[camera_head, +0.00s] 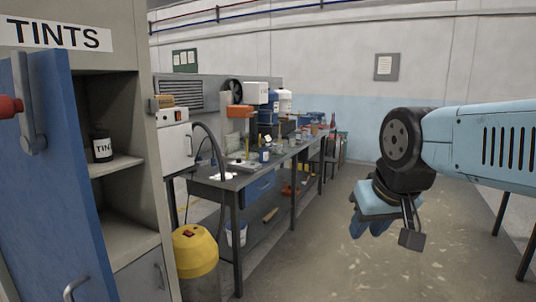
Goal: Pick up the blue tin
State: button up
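Another blue item (269,107) shows farther up, by the machines on the bench. My gripper (402,238) hangs at the right, in front of the open floor and well apart from the bench. A dark finger with a square pad shows on it.
A TINTS cabinet (128,232) stands at the left, its blue door (62,185) open and a dark jar (101,145) on a shelf. A yellow-topped drum (195,250) stands beside the bench. Clutter covers the bench. The floor (325,245) to its right is clear.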

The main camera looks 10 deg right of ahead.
aim_at(263, 153)
jog(key=z, duration=0.05)
jog(key=i, duration=2.1)
jog(key=z, duration=0.35)
jog(key=i, duration=1.9)
